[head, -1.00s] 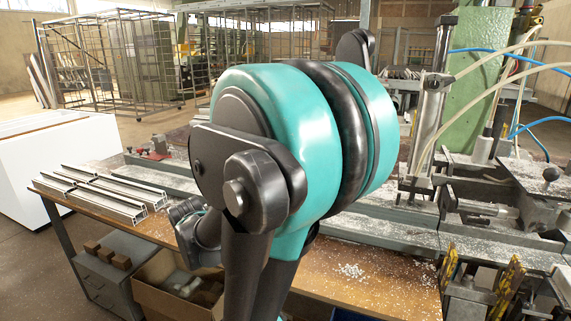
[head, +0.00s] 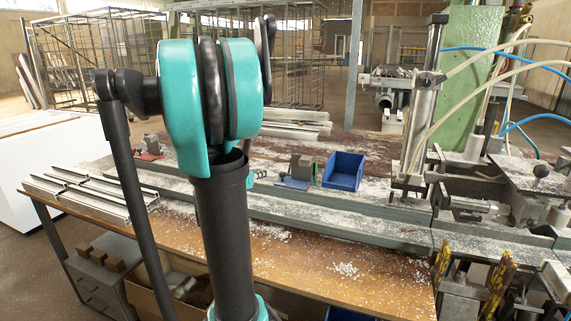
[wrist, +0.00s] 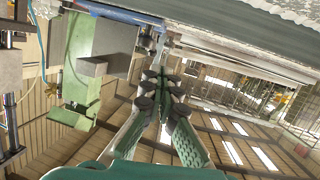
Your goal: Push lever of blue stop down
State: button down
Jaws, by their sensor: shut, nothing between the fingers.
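The blue stop (head: 297,172), a grey-green block on a blue base, stands at the rear of the long rail in the head view. Its lever is too small to make out there. In the wrist view, a large green and grey block with a blue strip, apparently the same blue stop (wrist: 84,88), shows at upper left. A small grey block (wrist: 92,66) juts from it and may be the lever. My gripper (wrist: 163,76) is shut and empty, to the right of this block in the wrist view, with no clear contact. The head view does not show my gripper.
A blue bin (head: 344,171) stands right of the stop. A red-based stop (head: 149,149) is farther left. Aluminium profiles (head: 90,196) lie at the left bench end. A machine with a cylinder (head: 422,100) and hoses stands at right. The front wooden bench strip (head: 300,265) holds only shavings.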

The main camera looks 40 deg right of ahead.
jog(key=shift+d+r+m+h, duration=0.4)
jog(key=shift+d+r, duration=0.25)
jog(key=shift+d, duration=0.15)
jog(key=shift+d, duration=0.1)
jog(key=x, duration=1.3)
jog(key=shift+d+f, duration=0.15)
jog(key=shift+d, duration=0.25)
jog(key=shift+w+d+g+y, duration=0.2)
jog(key=shift+d+g+y, duration=0.1)
jog(key=shift+y, duration=0.4)
jog(key=d+g+y, duration=0.1)
jog(key=y, duration=0.1)
jog(key=w+d+f+g+y, duration=0.1)
jog(key=y, duration=0.1)
jog(key=d+n+g+y, duration=0.1)
jog(key=y, duration=0.2)
jog(key=shift+w+f, duration=0.3)
jog(key=shift+f, duration=0.1)
jog(key=shift+w+d+f, duration=0.1)
jog(key=shift+d+f, duration=0.1)
jog(key=shift+f, duration=0.05)
